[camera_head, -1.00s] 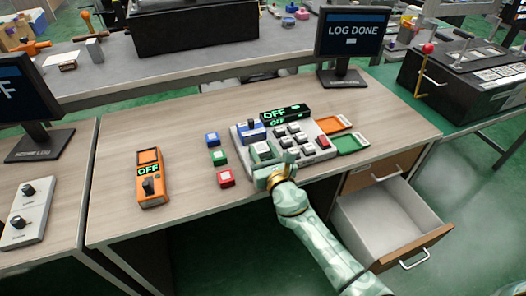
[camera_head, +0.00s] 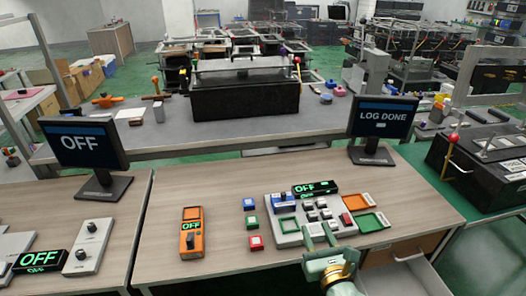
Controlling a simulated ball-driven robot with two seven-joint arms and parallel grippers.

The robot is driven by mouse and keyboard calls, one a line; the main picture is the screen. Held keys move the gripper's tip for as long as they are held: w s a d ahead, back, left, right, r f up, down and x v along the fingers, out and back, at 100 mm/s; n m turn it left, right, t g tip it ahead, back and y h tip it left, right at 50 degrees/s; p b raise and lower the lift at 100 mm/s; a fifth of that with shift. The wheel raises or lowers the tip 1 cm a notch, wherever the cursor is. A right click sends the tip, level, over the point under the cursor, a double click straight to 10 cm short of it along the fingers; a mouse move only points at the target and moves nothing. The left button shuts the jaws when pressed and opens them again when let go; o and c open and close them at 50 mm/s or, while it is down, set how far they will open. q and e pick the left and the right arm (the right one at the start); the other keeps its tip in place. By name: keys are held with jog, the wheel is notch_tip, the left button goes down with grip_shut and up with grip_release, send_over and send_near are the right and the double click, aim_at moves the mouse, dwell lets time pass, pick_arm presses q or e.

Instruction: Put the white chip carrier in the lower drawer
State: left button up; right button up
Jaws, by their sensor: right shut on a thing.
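My right gripper (camera_head: 319,237) is in front of the grey fixture panel (camera_head: 292,240), over the table's front edge. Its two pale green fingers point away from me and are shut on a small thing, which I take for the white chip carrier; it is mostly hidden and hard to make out. The lower drawer (camera_head: 418,280) stands pulled out at the lower right, under the closed upper drawer (camera_head: 388,254). Its inside is pale, and the picture's bottom edge cuts it off. My left gripper is not in view.
An orange meter (camera_head: 191,232) is farther left. Orange and green trays (camera_head: 372,222) lie right of the panel. A monitor (camera_head: 381,123) reads LOG DONE.

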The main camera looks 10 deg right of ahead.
jog(key=shift+r, duration=0.4)
notch_tip(320, 180, up, 3)
jog(key=shift+s+d+h, duration=0.1)
jog(key=shift+d+h, duration=0.05)
jog(key=shift+h, duration=0.25)
jog(key=s+r, duration=0.8)
jog(key=s, duration=0.2)
send_over(318, 235)
jog(key=s, duration=0.2)
notch_tip(318, 235, down, 4)
jog(key=shift+y, duration=0.4)
jog(key=f, duration=0.2)
jog(key=w+f, duration=0.1)
jog(key=f, duration=0.1)
jog(key=w+f, duration=0.1)
jog(key=f, duration=0.2)
jog(key=shift+w+f, duration=0.1)
jog(key=shift+w, duration=0.1)
jog(key=shift+f, duration=0.4)
jog(key=shift+a, duration=0.25)
